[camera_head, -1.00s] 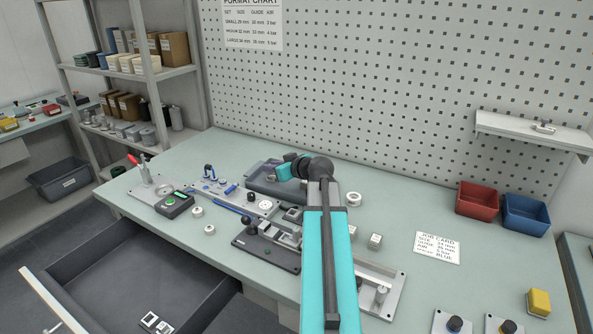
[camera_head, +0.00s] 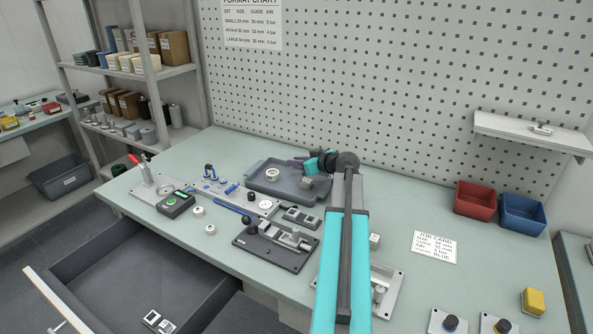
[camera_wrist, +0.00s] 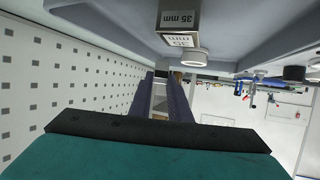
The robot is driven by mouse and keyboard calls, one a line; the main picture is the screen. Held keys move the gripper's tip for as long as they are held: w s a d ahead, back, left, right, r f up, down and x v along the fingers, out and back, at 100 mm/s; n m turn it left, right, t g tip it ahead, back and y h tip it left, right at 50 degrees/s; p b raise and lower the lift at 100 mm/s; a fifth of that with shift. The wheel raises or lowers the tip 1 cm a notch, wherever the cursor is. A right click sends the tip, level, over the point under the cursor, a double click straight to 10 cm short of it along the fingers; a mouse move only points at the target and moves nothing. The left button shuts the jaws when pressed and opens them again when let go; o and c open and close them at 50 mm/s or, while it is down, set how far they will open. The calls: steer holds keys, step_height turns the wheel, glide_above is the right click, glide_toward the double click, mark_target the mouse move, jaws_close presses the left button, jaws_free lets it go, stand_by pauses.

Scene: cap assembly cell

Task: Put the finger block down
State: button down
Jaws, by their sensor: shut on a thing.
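My gripper (camera_wrist: 168,76) is shut on a pale block (camera_wrist: 160,98) in the wrist view; I take it to be the finger block, mostly hidden between the dark purple fingers. In the head view my gripper (camera_head: 298,161) is at the back edge of the grey tray (camera_head: 262,189), and the held block cannot be made out there. A grey block (camera_head: 307,182) and a white ring (camera_head: 272,174) sit in the tray. The wrist view shows a block marked 35 mm (camera_wrist: 178,18) and a white ring (camera_wrist: 195,57), apart from the fingers.
A dark fixture plate (camera_head: 262,252) stands in front of the tray, and a pale fixture plate (camera_head: 385,300) is partly behind my arm. A job card (camera_head: 435,246) and red (camera_head: 478,200) and blue (camera_head: 522,213) bins are at right. The pegboard rises close behind my gripper.

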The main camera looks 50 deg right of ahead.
steer(key=shift+f, duration=0.1)
steer(key=shift+f+p, duration=0.55)
steer(key=shift+f, duration=1.1)
steer(key=shift+f, duration=0.1)
steer(key=c, duration=1.7)
jaws_free()
steer(key=shift+o, duration=0.2)
steer(key=b+v, duration=0.2)
steer(key=v, duration=1)
steer(key=shift+r, duration=0.25)
